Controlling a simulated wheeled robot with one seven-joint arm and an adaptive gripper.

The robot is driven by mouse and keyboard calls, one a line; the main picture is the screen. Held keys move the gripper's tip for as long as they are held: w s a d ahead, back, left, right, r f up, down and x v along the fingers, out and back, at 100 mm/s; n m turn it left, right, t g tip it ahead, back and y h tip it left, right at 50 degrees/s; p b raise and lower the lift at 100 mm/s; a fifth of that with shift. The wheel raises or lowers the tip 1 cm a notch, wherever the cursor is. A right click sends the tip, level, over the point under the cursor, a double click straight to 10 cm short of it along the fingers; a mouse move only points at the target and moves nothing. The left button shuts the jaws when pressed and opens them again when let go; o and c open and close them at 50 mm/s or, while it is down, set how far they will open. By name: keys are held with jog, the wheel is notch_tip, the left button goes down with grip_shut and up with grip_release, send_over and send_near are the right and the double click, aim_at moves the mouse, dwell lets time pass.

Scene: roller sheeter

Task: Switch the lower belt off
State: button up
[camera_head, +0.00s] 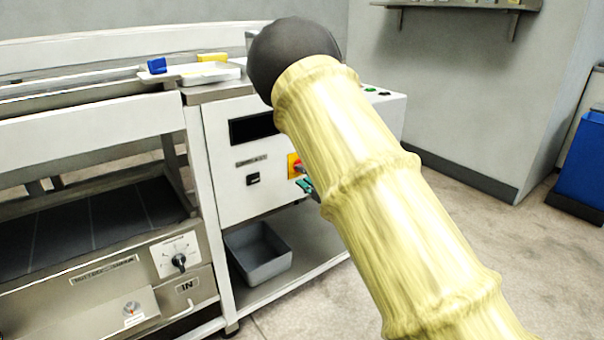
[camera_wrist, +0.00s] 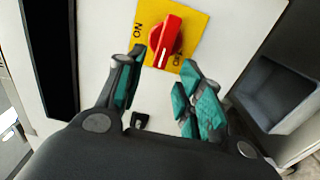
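A red rotary knob on a yellow plate (camera_head: 293,160) sits on the machine's white front panel; most of it is behind my arm in the head view. In the wrist view the red knob (camera_wrist: 165,40) lies just beyond my fingertips, with "ON" to its left and "OFF" by its lower end. Its white mark is at the lower end. My gripper (camera_wrist: 160,78) is open and empty, with bare panel between its teal fingers. A small black switch (camera_head: 253,180) sits left of the knob under a label too small to read surely; it also shows in the wrist view (camera_wrist: 139,120).
A dark display (camera_head: 252,128) is above the small switch. A grey bin (camera_head: 258,252) stands on the shelf below. A dial (camera_head: 179,260) is on the lower left unit. Floor is free at right, before a blue bin (camera_head: 583,160).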

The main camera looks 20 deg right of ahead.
jog(key=v, duration=0.8)
jog(key=shift+s, duration=0.4)
jog(key=shift+d, duration=0.15)
jog(key=s+f+m+g+h, duration=0.2)
jog(key=s+f+m, duration=0.25)
jog(key=f, duration=0.45)
jog(key=s+d+f+m+g+h, duration=0.1)
jog(key=s+f+m+g+h, duration=0.15)
jog(key=s+f, duration=0.45)
jog(key=s+f+m+g+h, duration=0.1)
jog(key=s+f+m+g, duration=0.2)
jog(key=f, duration=0.8)
jog(key=s+a+f+m+g, duration=0.25)
jog(key=s+f+m, duration=0.4)
jog(key=s, duration=0.65)
jog(key=s+a+f+m+g, duration=0.2)
jog(key=s+f+m+g, duration=0.2)
jog(key=s+f, duration=0.75)
jog(key=s+a+r+m+g, duration=0.2)
jog(key=s+a+g, duration=0.1)
jog(key=s, duration=0.9)
notch_tip(320, 180, up, 30)
jog(key=p, duration=3)
jog(key=shift+d+h, duration=0.3)
jog(key=shift+h, duration=0.05)
